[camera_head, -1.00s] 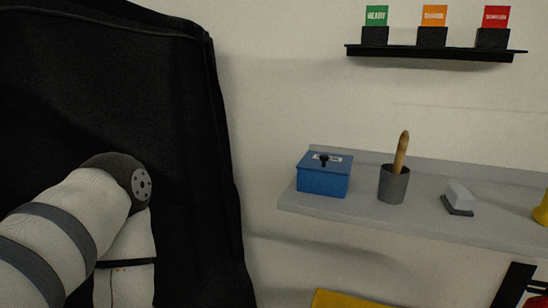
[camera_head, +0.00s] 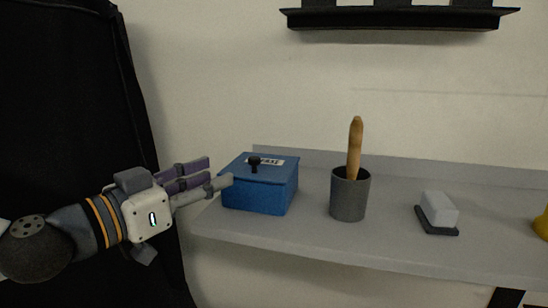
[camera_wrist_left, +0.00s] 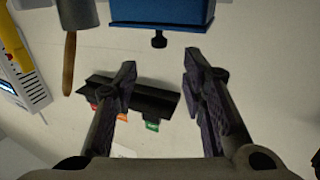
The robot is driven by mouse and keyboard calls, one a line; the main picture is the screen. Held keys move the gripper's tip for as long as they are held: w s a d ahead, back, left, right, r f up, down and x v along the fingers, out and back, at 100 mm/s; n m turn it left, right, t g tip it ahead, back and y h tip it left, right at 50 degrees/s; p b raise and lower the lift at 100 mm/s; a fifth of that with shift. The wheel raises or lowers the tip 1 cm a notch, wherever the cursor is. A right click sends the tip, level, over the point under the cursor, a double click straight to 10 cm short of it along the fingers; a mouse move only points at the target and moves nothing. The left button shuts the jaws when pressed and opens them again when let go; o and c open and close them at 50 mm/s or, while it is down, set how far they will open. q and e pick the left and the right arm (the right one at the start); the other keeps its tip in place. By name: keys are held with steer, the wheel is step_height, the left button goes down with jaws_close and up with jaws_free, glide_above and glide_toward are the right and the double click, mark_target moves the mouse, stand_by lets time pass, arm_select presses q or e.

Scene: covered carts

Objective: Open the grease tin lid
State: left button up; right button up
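The blue grease tin (camera_head: 258,190) sits on the grey wall shelf, with its lid (camera_head: 270,168) shut. My right gripper is not in view.
On the shelf (camera_head: 300,235), right of the tin, stand a grey cup (camera_head: 348,200) with a wooden handle and a grey-white block (camera_head: 438,210) on a dark base. A black rack (camera_head: 400,20) hangs above. Black cloth (camera_head: 60,120) covers the left side.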

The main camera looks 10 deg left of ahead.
mark_target(250, 163)
arm_select(q)
steer(key=shift+w+d+f+b, duration=0.3)
steer(key=shift+w+b, duration=0.15)
steer(key=shift+w, duration=0.2)
steer(key=shift+w+d+f+b, duration=0.15)
steer(key=shift+w+d+b, duration=0.2)
steer(key=shift+w, duration=0.25)
steer(key=x, duration=0.2)
steer(key=b+x, duration=0.1)
steer(key=x, duration=0.4)
steer(key=shift+w+r+b, duration=0.1)
steer(key=shift+r+b, duration=0.2)
steer(key=shift+w+d+r, duration=0.15)
steer(key=shift+w+d, duration=0.1)
steer(key=shift+w, duration=0.2)
jaws_close()
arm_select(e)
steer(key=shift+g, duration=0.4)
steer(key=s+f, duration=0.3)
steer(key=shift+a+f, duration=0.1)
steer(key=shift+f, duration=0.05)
